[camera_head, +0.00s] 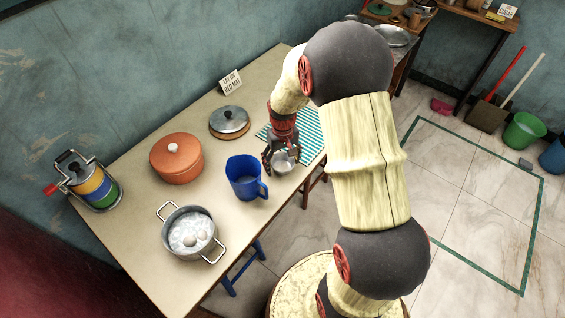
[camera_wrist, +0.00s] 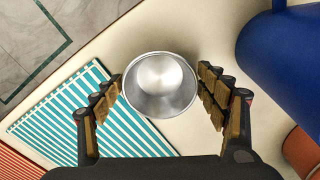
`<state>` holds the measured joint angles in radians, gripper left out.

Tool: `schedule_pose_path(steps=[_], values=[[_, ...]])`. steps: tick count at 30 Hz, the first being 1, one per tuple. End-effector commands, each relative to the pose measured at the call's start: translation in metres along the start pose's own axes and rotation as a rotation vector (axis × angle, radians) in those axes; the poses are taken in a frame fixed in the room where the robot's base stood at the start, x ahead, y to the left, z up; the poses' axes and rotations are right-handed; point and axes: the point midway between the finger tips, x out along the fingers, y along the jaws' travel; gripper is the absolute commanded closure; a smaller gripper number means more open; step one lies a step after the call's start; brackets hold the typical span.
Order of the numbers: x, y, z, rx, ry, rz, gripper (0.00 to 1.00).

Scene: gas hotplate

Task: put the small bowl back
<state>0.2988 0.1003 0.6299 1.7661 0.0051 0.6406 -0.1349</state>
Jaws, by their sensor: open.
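The small bowl (camera_wrist: 160,84) is a shiny metal bowl. In the wrist view it sits upright between the two fingers of my gripper (camera_wrist: 163,88), which are open on either side of it with small gaps. In the head view the small bowl (camera_head: 284,163) is on the table near its right edge, just below my gripper (camera_head: 280,160). It stands beside the striped teal-and-white cloth (camera_wrist: 75,115) and seems to overlap its edge slightly in the wrist view. My arm hides part of the cloth in the head view.
A blue jug (camera_head: 245,178) stands close to the left of the bowl.

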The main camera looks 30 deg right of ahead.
Motion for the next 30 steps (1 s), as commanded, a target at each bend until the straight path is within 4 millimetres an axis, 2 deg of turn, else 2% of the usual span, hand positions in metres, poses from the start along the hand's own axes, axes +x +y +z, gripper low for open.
schedule_pose_path(steps=[5, 18, 28, 30], values=[[-0.011, 0.000, -0.001, 0.000, 0.002, 0.000, 0.27], [-0.096, 0.000, -0.001, 0.000, 0.003, 0.000, 0.27], [-0.130, -0.002, 0.001, -0.003, 0.009, 0.001, 0.27], [-0.146, -0.008, 0.004, -0.009, 0.028, 0.003, 0.27]])
